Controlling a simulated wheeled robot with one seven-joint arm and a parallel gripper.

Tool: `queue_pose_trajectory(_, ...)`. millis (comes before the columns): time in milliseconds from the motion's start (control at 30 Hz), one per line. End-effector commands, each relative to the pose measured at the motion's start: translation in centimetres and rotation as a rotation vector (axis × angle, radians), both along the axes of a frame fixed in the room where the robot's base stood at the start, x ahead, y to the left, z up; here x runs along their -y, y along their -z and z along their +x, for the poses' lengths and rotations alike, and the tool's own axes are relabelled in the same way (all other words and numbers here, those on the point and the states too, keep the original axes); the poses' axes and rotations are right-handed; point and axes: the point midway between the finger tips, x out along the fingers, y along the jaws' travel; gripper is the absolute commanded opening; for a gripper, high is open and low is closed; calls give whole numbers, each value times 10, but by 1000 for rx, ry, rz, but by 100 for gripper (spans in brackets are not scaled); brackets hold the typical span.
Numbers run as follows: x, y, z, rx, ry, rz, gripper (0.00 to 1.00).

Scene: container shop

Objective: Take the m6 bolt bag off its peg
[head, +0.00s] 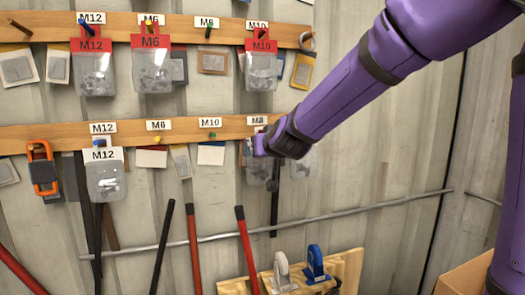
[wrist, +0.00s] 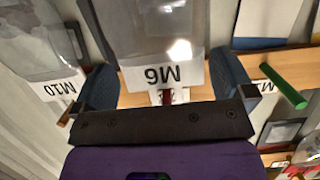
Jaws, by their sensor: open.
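In the wrist view, upside down, a clear bag with a white M6 header (wrist: 162,75) hangs at the wooden rail between the fingers of my gripper (wrist: 163,62). The fingers are apart, one on each side of the bag, and I see no clear contact. In the head view my gripper (head: 262,146) is at the lower rail, just below the M8 label, and covers most of this bag; part of a clear pouch (head: 258,168) shows below it. Another M6 bag, with a red header (head: 152,70), hangs on the upper rail.
An M10 bag (wrist: 40,60) hangs close beside one finger in the wrist view. A green peg (wrist: 284,87) sticks out on the other side. Red-header M12 (head: 93,68) and M10 (head: 261,68) bags hang above. A white-header M12 bag (head: 104,175) hangs at left.

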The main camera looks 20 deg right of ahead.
Motion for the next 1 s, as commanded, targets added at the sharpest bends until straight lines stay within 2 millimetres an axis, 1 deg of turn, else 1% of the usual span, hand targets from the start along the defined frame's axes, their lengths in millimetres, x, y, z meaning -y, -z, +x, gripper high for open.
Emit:
queue_pose_trajectory(300,0,6,15,-4,0,-2,100)
queue_pose_trajectory(733,0,9,18,-7,-1,-1,100)
queue_pose_trajectory(767,0,9,18,-7,-1,-1,98)
queue_pose_trajectory(800,0,8,17,-7,-1,-1,88)
queue_pose_trajectory(900,0,8,17,-7,-1,-1,67)
queue_pose_trajectory(1000,0,8,18,-6,-1,0,67)
